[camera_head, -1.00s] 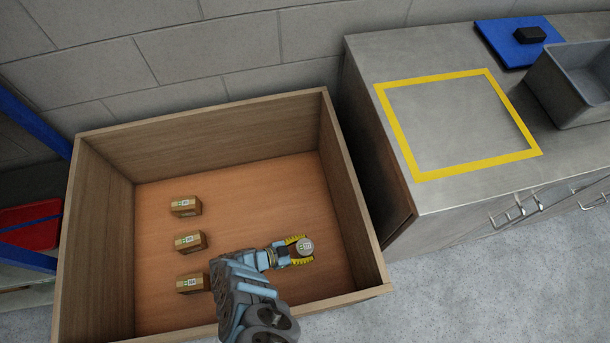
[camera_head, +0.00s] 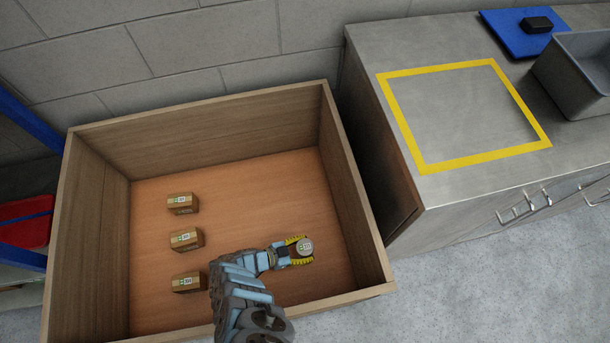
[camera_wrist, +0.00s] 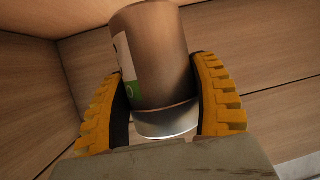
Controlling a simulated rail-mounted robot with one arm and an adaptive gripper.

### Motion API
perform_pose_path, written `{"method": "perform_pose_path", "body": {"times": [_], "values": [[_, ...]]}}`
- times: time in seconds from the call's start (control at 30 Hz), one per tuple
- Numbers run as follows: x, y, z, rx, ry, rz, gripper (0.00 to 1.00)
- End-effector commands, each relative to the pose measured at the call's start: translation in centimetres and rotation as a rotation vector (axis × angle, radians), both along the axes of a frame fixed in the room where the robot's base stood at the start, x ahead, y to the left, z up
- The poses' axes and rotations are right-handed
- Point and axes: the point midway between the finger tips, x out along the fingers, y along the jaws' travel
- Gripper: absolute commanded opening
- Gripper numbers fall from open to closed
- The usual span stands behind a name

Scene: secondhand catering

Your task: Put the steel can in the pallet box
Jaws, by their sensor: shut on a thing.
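The steel can (camera_head: 305,246) is inside the pallet box (camera_head: 229,93), over its right part in the head view. My gripper (camera_head: 299,250) is around the can with yellow pads on both sides. In the wrist view the can (camera_wrist: 155,60) is a brownish cylinder with a white and green label and a shiny rim, between the two yellow fingers of my gripper (camera_wrist: 165,105). Box walls stand behind it. I cannot tell whether the can touches the box floor.
A steel counter (camera_head: 465,110) with a yellow square outline, a blue board (camera_head: 505,35) and a grey bin (camera_head: 580,75) is at right.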

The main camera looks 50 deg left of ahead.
Motion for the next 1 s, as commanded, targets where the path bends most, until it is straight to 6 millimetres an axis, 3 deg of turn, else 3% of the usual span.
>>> {"method": "perform_pose_path", "body": {"times": [0.3,0.33,0.4,0.77,1.0], "values": [[0.0,0.1,-0.5,0.000,-0.001,0.001,0.23],[0.0,0.0,-0.5,0.000,-0.001,0.001,0.70],[0.0,0.0,-0.5,0.000,0.000,0.001,0.90],[0.0,0.0,-0.4,0.000,0.000,0.001,0.92],[-0.2,0.1,1.3,0.000,0.000,0.001,0.92]]}}
